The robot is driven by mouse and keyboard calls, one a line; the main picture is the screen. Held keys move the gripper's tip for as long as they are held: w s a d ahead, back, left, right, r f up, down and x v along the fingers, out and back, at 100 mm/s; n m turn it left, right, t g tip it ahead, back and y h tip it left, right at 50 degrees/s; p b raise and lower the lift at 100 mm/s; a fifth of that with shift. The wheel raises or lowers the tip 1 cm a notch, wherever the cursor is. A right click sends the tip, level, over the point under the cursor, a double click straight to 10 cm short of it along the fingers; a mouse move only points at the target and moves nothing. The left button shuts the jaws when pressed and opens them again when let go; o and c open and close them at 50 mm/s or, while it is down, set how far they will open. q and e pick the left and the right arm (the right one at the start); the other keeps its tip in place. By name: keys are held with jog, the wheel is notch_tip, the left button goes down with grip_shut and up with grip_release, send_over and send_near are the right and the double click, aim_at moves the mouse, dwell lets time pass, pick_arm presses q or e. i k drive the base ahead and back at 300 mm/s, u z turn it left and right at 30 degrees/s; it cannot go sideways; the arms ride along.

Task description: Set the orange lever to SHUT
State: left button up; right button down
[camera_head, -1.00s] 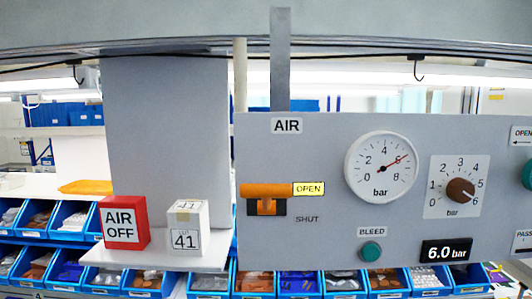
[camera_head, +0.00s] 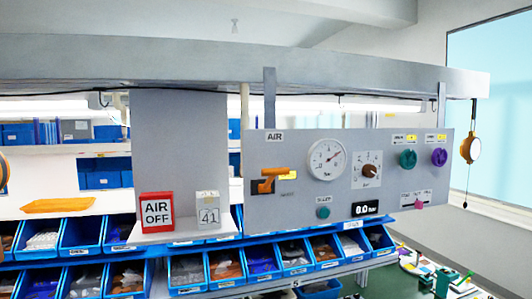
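The orange lever (camera_head: 272,174) is on the left part of the grey AIR panel (camera_head: 310,202). Its handle lies about level, beside the yellow OPEN label (camera_head: 290,174). The SHUT lettering is too small to read now. A round bar gauge (camera_head: 326,160) is right of the lever, its needle pointing up and right. A black bar display (camera_head: 367,209) is below; its digits are too small to read surely. Neither of my grippers is in view, and nothing touches the lever.
A red AIR OFF block (camera_head: 157,212) and a white 41 block (camera_head: 208,209) stand on a small shelf left of the panel. The panel also holds a brown knob (camera_head: 369,170), a teal knob (camera_head: 407,158) and a purple knob (camera_head: 439,157). Blue bins (camera_head: 187,272) line up below.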

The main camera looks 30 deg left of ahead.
aim_at(272, 173)
jog(key=u, duration=0.8)
